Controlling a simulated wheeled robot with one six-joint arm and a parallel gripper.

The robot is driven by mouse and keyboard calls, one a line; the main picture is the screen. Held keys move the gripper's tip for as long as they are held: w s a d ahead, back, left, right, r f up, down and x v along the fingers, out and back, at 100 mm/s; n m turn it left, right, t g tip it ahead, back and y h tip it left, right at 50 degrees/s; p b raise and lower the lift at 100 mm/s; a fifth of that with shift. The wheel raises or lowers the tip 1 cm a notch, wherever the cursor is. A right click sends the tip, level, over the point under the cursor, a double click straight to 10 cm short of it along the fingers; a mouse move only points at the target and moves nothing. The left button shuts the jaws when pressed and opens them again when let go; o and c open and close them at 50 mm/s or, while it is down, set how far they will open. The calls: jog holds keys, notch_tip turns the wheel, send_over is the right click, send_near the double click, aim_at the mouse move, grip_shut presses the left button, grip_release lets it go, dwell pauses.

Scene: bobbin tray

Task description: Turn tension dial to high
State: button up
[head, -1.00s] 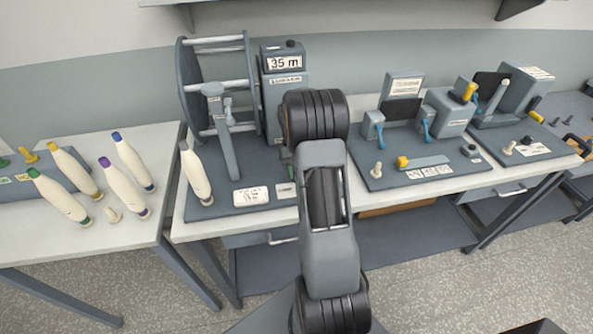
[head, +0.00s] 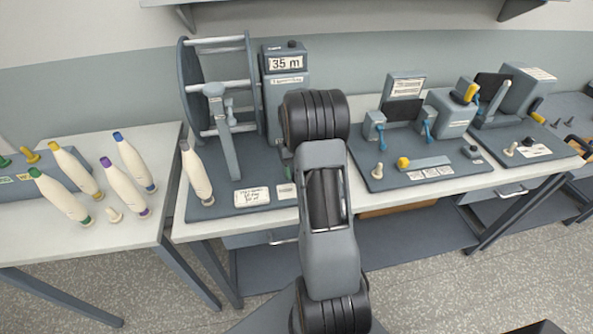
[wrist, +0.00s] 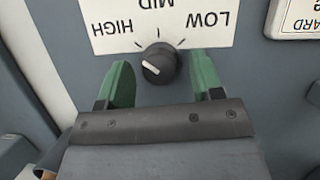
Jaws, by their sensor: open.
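The tension dial (wrist: 159,63) is a small round dark knob in the wrist view, with a white mark on its left part. Its white label (wrist: 105,40) reads HIGH, MID and LOW upside down, with HIGH at the left and LOW at the right. My gripper (wrist: 163,80) is open, its green fingers on either side of the dial. A gap shows on both sides, wider at the right, and neither finger visibly touches the knob. In the head view my arm hides the dial and most of the gripper.
The winder base (head: 222,208) carries a large reel (head: 190,90), a 35 m display (head: 285,63) and a white bobbin (head: 196,173). Several bobbins stand on the left table. Another white card (wrist: 295,18) lies right of the dial label. A second station (head: 385,178) stands to the right.

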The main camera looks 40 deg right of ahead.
jog(key=v, duration=1.3)
jog(key=shift+r+b, duration=0.4)
jog(key=shift+w, duration=0.15)
